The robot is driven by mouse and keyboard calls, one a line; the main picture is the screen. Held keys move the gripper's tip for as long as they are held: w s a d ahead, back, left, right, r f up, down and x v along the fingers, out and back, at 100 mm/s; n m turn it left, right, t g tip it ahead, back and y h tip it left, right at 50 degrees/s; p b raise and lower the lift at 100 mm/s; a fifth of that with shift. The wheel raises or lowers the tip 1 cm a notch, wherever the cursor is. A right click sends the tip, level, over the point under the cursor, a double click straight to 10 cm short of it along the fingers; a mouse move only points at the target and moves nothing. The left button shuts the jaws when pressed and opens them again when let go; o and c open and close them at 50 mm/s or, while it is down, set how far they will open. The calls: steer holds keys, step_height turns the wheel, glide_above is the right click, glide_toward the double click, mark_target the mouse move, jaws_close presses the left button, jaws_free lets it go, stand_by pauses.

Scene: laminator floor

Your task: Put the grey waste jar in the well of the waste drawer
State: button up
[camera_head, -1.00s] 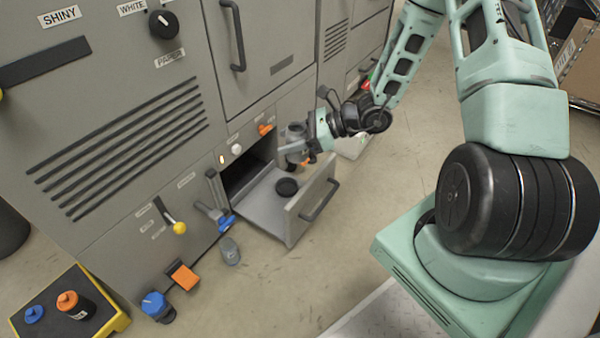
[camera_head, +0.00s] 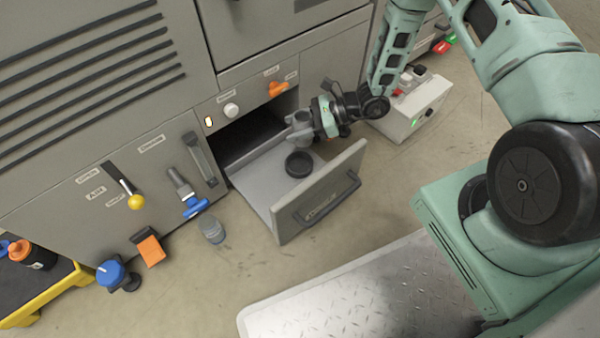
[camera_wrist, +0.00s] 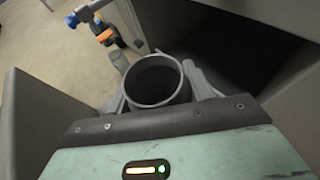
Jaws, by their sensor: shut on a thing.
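The grey waste jar (camera_wrist: 157,84) is an open-topped round cup with a dark inside. My gripper (camera_wrist: 157,95) is shut on it, with a finger on each side. In the head view the jar (camera_head: 299,124) is partly hidden by my gripper (camera_head: 306,128). It is held upright or nearly so, above the back right part of the waste drawer. The waste drawer (camera_head: 322,206) is pulled open, with a grey floor and a handle on its front. The well (camera_head: 299,163) shows as a black round ring in the drawer floor, in front of the jar and apart from it.
The drawer opening sits under a panel with a white knob (camera_head: 231,110) and an orange knob (camera_head: 278,88). Left of it are a blue-handled valve (camera_head: 195,207) and a grey bottle (camera_head: 211,230) on the floor. A white box (camera_head: 416,108) stands right of the drawer.

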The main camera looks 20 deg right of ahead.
steer(key=b, duration=0.4)
glide_above(294, 167)
step_height(294, 167, down, 8)
steer(key=shift+f, duration=0.2)
steer(key=shift+f+b, duration=1.35)
steer(key=shift+f, duration=0.45)
steer(key=shift+f, duration=0.2)
steer(key=o, duration=1)
steer(key=shift+r, duration=0.1)
